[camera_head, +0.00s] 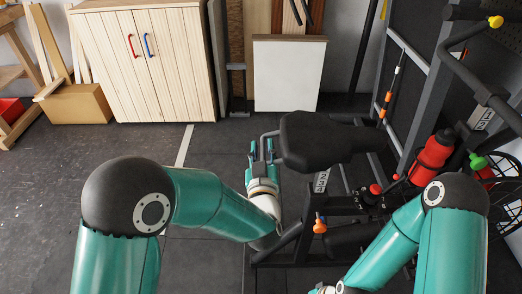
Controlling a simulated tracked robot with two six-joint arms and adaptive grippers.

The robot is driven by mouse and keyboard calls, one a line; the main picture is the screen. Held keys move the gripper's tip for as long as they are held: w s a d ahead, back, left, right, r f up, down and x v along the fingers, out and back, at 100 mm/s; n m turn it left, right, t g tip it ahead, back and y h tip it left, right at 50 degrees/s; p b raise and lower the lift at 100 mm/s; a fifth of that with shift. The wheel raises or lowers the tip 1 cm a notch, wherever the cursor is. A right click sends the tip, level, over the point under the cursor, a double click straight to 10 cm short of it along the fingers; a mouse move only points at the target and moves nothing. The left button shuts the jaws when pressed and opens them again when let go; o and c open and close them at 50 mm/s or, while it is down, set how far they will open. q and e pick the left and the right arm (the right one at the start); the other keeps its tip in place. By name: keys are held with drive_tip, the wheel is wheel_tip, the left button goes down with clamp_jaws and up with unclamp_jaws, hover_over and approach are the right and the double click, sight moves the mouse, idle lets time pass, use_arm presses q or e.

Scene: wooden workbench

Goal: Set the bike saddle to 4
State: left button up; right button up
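The black bike saddle (322,140) sits on the stationary bike at centre right, its wide end toward the left. Below it a white label with dark marks (322,181) shows on the bike frame; the marks are too small to read. My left gripper (261,150) is just left of the saddle's wide end, pointing away from me. Its two fingers stand apart, with nothing visible held between them. I cannot tell whether a finger touches the saddle. My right arm comes in at lower right; its gripper end is mostly cut off at the bottom edge.
The bike frame carries a red bottle (432,155), a red-topped knob (375,190) and an orange knob (320,225). A dark rack (410,80) stands at right. A wooden cabinet (145,60) and a white panel (288,75) stand behind. The floor at left is clear.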

idle(0.3)
use_arm(q)
drive_tip(key=s, duration=1.2)
drive_tip(key=shift+f, duration=0.1)
